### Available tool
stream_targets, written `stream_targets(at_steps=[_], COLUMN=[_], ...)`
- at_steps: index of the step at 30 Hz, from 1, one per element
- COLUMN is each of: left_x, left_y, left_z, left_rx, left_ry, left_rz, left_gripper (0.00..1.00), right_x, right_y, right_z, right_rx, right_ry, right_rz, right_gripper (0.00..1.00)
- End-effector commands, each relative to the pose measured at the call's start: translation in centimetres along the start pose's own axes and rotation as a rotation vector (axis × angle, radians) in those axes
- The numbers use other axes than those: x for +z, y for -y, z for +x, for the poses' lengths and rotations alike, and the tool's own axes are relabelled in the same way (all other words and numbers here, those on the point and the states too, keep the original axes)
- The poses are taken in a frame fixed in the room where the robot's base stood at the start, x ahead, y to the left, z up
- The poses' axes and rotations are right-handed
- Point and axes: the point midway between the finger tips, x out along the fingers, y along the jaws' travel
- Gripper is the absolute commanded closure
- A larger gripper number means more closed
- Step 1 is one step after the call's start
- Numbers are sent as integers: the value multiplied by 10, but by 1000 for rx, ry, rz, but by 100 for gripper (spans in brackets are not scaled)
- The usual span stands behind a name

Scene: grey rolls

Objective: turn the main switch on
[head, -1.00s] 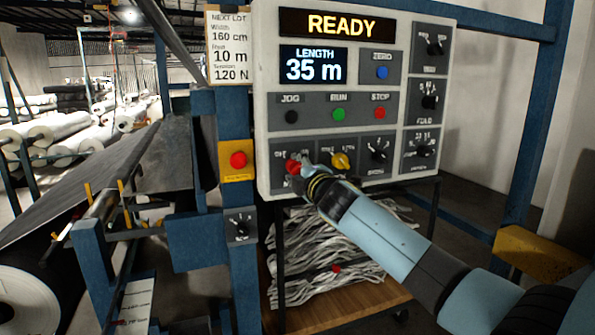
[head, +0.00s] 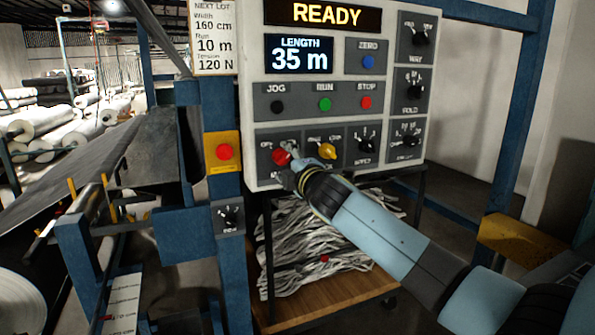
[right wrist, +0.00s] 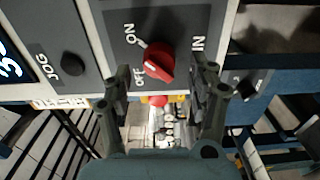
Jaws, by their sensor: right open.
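The main switch is a red rotary knob (head: 281,157) at the lower left of the control panel (head: 254,100). In the right wrist view the red knob (right wrist: 158,62) sits on a dark plate with ON and OFF marks on one side. Its grip appears slanted; I cannot tell surely which mark it points to. My right gripper (head: 294,168) is at the knob, partly covering its plate. In the wrist view its open fingers (right wrist: 163,70) stand either side of the knob, with visible gaps and no clear contact. My left gripper is not in view.
A yellow knob (head: 327,151) is just right of the red one. JOG, RUN and STOP buttons (head: 325,104) sit above. A red button on a yellow box (head: 224,152) is at left. A cart (head: 330,311) with pale strips stands below. The display reads READY.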

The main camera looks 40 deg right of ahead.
Motion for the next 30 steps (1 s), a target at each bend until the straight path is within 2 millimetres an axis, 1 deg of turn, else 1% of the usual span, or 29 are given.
stream_targets(at_steps=[1, 6, 9, 12, 15, 18, 30], left_x=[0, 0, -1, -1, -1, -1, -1], left_y=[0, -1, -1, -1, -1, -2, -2], left_z=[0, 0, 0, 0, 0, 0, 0], left_rx=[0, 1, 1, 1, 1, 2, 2], left_ry=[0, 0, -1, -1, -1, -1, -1], left_rz=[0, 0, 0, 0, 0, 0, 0], left_gripper=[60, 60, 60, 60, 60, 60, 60], right_x=[0, 0, 0, 0, 0, 0, 0], right_y=[2, 1, 2, 2, 1, 1, 1], right_z=[-12, -52, -72, -86, -95, -98, -98], right_rx=[-2, -2, -2, -3, -2, -2, -2], right_ry=[-1, -1, -1, 0, 0, 0, 1], right_rz=[-2, -1, -2, -1, 0, 0, 0], right_gripper=[40, 40, 40, 40, 40, 40, 40])
